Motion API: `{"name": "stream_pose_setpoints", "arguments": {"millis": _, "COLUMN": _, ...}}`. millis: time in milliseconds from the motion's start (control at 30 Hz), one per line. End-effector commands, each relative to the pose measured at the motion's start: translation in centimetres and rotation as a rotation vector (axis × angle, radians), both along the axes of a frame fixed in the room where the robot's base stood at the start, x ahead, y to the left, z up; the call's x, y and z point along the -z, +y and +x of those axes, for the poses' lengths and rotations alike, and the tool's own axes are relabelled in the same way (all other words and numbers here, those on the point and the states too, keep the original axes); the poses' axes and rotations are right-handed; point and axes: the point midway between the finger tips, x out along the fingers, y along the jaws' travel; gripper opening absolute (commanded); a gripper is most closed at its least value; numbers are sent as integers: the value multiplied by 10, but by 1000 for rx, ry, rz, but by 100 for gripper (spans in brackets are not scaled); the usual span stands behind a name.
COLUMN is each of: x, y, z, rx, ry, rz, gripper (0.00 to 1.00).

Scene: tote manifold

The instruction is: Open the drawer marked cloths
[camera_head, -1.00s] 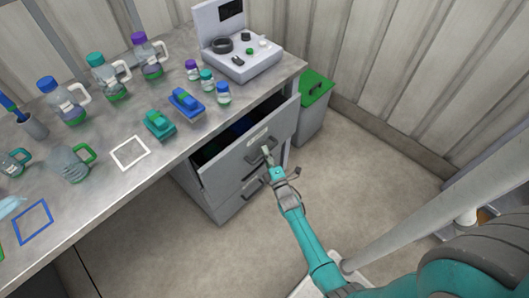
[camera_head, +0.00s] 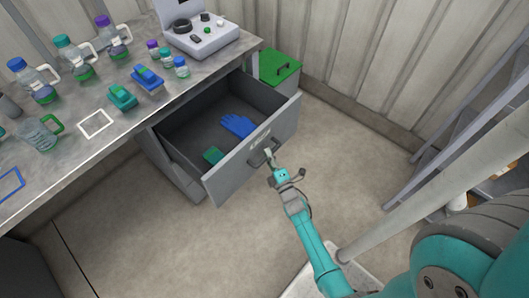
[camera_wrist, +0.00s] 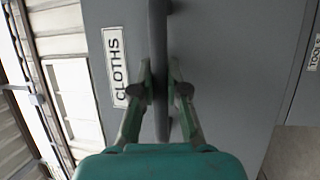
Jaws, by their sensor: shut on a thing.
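The drawer marked cloths (camera_head: 222,185) is pulled well out from under the bench in the head view. A blue glove (camera_head: 238,125) and a green item (camera_head: 213,156) lie inside it. Its label "CLOTHS" (camera_wrist: 117,67) reads clearly in the wrist view, to the left of the dark bar handle (camera_wrist: 158,50). My gripper (camera_wrist: 161,82) is shut on this handle, with one finger on each side of it. In the head view my gripper (camera_head: 269,157) is at the middle of the drawer front. The handle is partly hidden by my gripper there.
Several bottles, small jars and blue and green blocks stand on the bench (camera_head: 100,157). A green-lidded bin (camera_head: 279,67) stands behind the drawer. Another label, "TOOLS" (camera_wrist: 314,52), shows at the right of the wrist view. Floor (camera_head: 210,245) in front is clear.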

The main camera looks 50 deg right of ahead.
Motion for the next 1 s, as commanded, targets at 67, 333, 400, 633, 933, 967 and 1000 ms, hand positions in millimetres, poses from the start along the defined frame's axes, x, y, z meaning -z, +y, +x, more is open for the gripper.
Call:
{"name": "stream_pose_setpoints", "arguments": {"millis": 67, "x": 1, "y": 0, "z": -5, "rx": 2, "ry": 2, "rz": 2, "gripper": 0}}
{"name": "stream_pose_setpoints", "arguments": {"millis": 333, "x": 1, "y": 0, "z": -9, "rx": 1, "ry": 3, "rz": 1, "gripper": 0}}
{"name": "stream_pose_setpoints", "arguments": {"millis": 400, "x": 1, "y": 0, "z": -9, "rx": 1, "ry": 3, "rz": 1, "gripper": 0}}
{"name": "stream_pose_setpoints", "arguments": {"millis": 633, "x": 1, "y": 0, "z": -9, "rx": 1, "ry": 3, "rz": 1, "gripper": 28}}
{"name": "stream_pose_setpoints", "arguments": {"millis": 933, "x": 0, "y": 0, "z": -8, "rx": 0, "ry": 1, "rz": 0, "gripper": 39}}
{"name": "stream_pose_setpoints", "arguments": {"millis": 967, "x": 1, "y": 0, "z": -9, "rx": 0, "ry": 1, "rz": 0, "gripper": 39}}
{"name": "stream_pose_setpoints", "arguments": {"millis": 1000, "x": 1, "y": 0, "z": -9, "rx": 0, "ry": 1, "rz": 0, "gripper": 39}}
